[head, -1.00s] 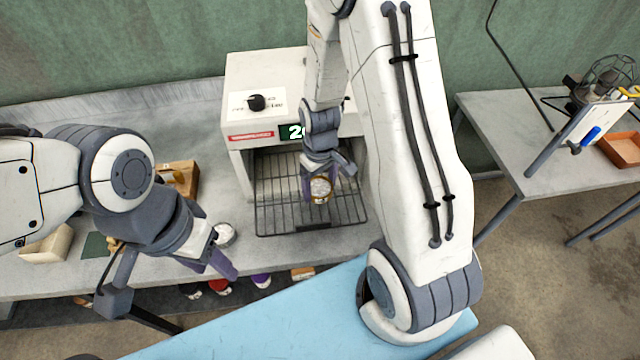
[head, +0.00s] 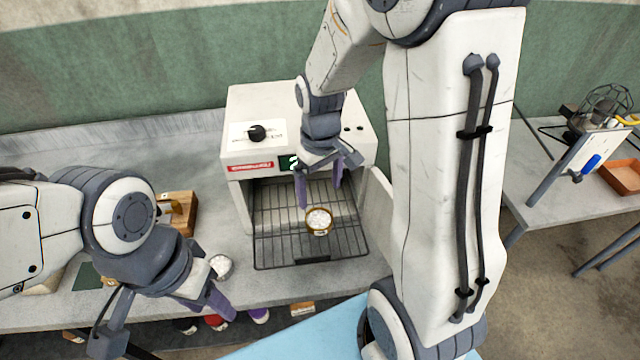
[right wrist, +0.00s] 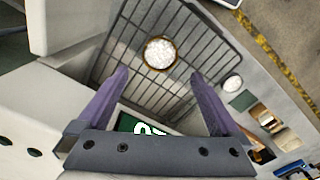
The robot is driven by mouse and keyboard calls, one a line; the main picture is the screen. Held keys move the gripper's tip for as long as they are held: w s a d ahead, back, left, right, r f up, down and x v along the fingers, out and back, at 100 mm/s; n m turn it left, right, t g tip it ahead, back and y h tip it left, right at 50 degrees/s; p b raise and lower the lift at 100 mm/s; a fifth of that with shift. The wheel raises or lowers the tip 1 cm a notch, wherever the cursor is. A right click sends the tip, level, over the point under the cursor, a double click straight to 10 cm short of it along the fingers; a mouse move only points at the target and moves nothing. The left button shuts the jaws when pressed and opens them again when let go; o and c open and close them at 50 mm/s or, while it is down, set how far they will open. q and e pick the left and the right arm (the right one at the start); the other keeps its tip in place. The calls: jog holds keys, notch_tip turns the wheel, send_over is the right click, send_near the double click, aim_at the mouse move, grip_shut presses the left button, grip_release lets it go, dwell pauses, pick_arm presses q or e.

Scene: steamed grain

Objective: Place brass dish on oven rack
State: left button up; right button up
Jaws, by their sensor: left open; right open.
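The brass dish (head: 319,222), round and filled with white grains, sits on the pulled-out wire oven rack (head: 268,250) in front of the white oven (head: 240,110). In the right wrist view the dish (right wrist: 160,53) lies on the rack (right wrist: 125,72), beyond my fingertips. My right gripper (head: 320,190) is open and empty, above and behind the dish, apart from it. Its two purple fingers (right wrist: 162,78) are spread in the right wrist view. My left gripper (head: 215,295) is open at the lower left over the bench, near a small white-filled dish (head: 221,266).
A wooden block (head: 178,212) stands on the grey bench (head: 110,170) left of the oven. The oven's dial faces up front. At the right, a second table (head: 560,190) holds a wire cage and an orange tray (head: 622,176).

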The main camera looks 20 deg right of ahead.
jog(key=s+a+r+n, duration=0.2)
jog(key=s+a+r, duration=0.1)
jog(key=s+a, duration=0.4)
jog(key=s+a+r+n+y, duration=0.1)
jog(key=s+a+r+n, duration=0.1)
jog(key=s+a, duration=0.6)
jog(key=s+r, duration=0.1)
jog(key=s, duration=0.2)
jog(key=shift+s+a+r, duration=0.15)
jog(key=shift+a, duration=0.15)
notch_tip(320, 180, down, 2)
jog(key=shift+f+b, duration=0.15)
jog(key=shift+b, duration=1.05)
jog(key=shift+c, duration=0.3)
